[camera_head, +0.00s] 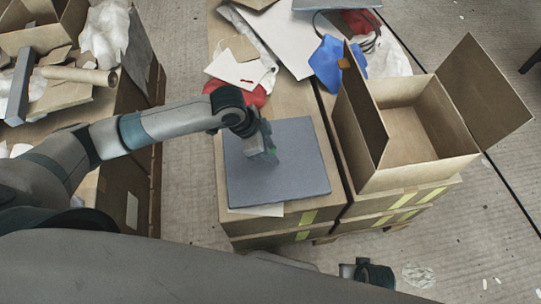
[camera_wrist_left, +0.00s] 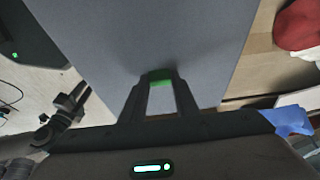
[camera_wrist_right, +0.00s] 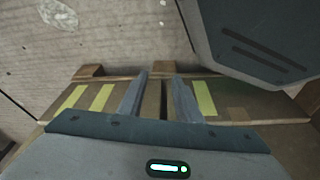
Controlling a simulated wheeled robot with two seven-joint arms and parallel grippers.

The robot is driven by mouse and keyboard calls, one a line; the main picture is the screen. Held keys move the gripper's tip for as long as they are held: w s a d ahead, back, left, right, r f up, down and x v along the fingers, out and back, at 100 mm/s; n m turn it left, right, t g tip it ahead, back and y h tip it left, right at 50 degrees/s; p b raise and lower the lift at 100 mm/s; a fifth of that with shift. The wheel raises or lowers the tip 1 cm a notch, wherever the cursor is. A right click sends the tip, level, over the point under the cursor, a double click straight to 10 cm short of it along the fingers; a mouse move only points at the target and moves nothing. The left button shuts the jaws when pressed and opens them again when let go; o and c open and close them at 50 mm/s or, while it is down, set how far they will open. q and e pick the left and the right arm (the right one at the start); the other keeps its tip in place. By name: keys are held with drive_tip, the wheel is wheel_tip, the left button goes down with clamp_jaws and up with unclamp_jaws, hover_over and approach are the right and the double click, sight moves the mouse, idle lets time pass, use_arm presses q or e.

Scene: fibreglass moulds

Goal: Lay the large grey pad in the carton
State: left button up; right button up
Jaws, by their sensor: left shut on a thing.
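The large grey pad (camera_head: 300,180) is a flat square above the cardboard-topped stack left of the carton. It also fills the upper middle of the left wrist view (camera_wrist_left: 165,35). My left gripper (camera_head: 272,153) is shut on the pad, its fingertips meeting its face in the left wrist view (camera_wrist_left: 160,76). I cannot tell whether the pad touches the surface below. The open carton (camera_head: 425,165) stands to the right, flaps spread, its visible inside empty. My right gripper (camera_wrist_right: 160,75) is open and empty, with pallet edges and yellow-taped boxes beyond its fingers.
Behind the pad lie a red cloth (camera_head: 252,97), loose white sheets (camera_head: 238,70) and a blue cloth (camera_head: 326,64). A raised carton flap (camera_head: 360,105) stands between the pad and the carton's opening. Another cluttered stack stands at the left. The floor at right is mostly clear.

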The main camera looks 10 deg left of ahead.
use_arm(q)
wheel_tip(320, 180, down, 3)
drive_tip(key=shift+r, duration=0.1)
drive_tip(key=shift+f, duration=0.4)
use_arm(e)
drive_tip(key=shift+w+r, duration=0.25)
drive_tip(key=shift+r, duration=0.25)
use_arm(q)
drive_tip(key=shift+f, duration=0.15)
use_arm(e)
drive_tip(key=shift+s, duration=0.1)
use_arm(q)
drive_tip(key=o, duration=1.1)
use_arm(e)
drive_tip(key=shift+s+f, duration=0.15)
drive_tip(key=shift+f, duration=0.15)
